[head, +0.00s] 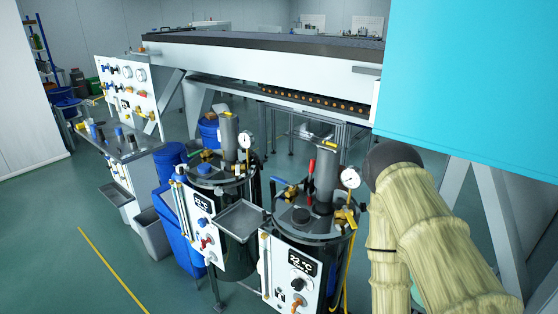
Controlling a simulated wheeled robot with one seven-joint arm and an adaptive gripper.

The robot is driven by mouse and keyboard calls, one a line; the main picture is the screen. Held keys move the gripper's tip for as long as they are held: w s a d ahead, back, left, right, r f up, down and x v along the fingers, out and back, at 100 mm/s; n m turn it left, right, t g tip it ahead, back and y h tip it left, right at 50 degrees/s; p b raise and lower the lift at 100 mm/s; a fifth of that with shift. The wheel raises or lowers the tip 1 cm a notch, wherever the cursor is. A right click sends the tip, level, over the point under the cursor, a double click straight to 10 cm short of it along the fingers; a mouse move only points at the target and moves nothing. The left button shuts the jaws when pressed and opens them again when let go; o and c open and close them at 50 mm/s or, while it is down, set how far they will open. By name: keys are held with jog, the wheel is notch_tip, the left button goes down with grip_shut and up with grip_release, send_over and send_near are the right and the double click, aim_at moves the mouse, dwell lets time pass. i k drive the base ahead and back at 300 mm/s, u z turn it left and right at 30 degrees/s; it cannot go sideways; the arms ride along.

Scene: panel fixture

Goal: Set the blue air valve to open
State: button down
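Several blue fittings show in the head view, and I cannot tell for sure which is the blue air valve. A blue lever handle (279,180) sits on the top left edge of the right tank (310,228). A small blue handle (202,222) is on the left tank's front panel, above a red one (207,242). More blue handles (108,69) are on the upright white board at the left. Their open or closed positions are too small to read. My arm reaches in at the right, beside the right tank. My gripper is not in view.
The left tank (236,225) stands beside the right one, with a grey tray (240,217) between them. Gauges and a red lever (312,168) rise from the lids. A large cyan surface (470,85) blocks the upper right. Green floor (60,250) is clear at lower left.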

aim_at(280, 180)
jog(key=u, duration=0.55)
jog(key=k, duration=1.25)
jog(key=z, duration=0.05)
jog(key=i, duration=0.55)
jog(key=z, duration=0.75)
jog(key=i, duration=1.3)
jog(key=u, duration=0.4)
jog(key=k, duration=0.4)
jog(key=u, duration=1.8)
jog(key=i, duration=0.75)
jog(key=z, duration=0.05)
